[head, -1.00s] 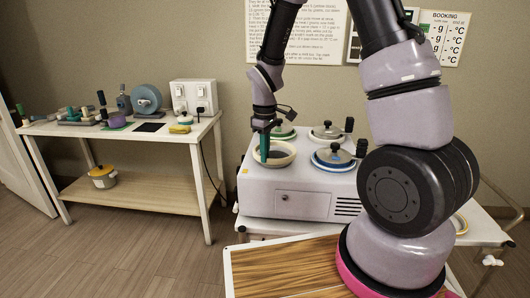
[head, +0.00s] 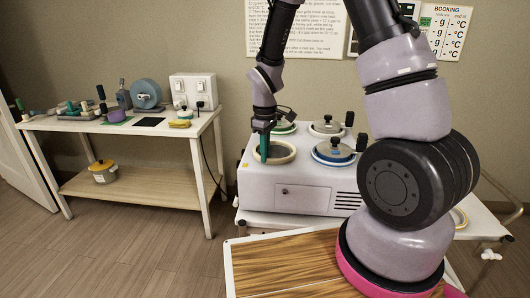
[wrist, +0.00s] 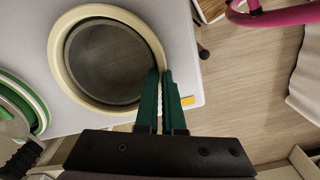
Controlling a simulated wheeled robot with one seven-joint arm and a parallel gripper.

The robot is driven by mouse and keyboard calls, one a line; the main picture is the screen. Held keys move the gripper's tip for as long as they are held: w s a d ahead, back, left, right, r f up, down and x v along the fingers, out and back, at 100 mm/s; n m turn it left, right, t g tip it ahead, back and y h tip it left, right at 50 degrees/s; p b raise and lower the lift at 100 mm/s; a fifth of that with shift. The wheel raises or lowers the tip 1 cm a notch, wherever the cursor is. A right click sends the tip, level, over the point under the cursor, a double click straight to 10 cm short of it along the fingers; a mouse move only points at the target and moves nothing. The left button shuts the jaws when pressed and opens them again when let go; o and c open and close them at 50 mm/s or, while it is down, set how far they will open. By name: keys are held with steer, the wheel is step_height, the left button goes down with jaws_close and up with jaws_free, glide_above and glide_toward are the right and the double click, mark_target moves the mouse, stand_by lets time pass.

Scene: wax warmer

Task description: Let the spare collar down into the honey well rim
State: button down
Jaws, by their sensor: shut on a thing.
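A cream ring, which I take as the spare collar (wrist: 70,88), is at the front-left well of the white wax warmer (head: 285,198). It also shows in the head view (head: 290,156). My gripper (wrist: 160,78) has green fingers shut on the collar's near right edge in the wrist view; a bit of cream shows between them. In the head view my gripper (head: 264,150) points down at the ring's left side. Inside the ring is a dark grey round well (wrist: 105,62). I cannot tell whether the collar rests on the rim or is just above it.
The back-left well has a green ring (wrist: 25,95). A lidded pot with a blue ring (head: 333,152) stands front right, another lidded well (head: 327,128) behind it. A side table (head: 70,123) with tools stands left.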

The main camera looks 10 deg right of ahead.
stand_by(0.3)
steer(key=c, duration=1)
jaws_free()
steer(key=shift+o, duration=0.2)
steer(key=shift+r, duration=0.1)
step_height(320, 180, up, 11)
steer(key=shift+f, duration=0.2)
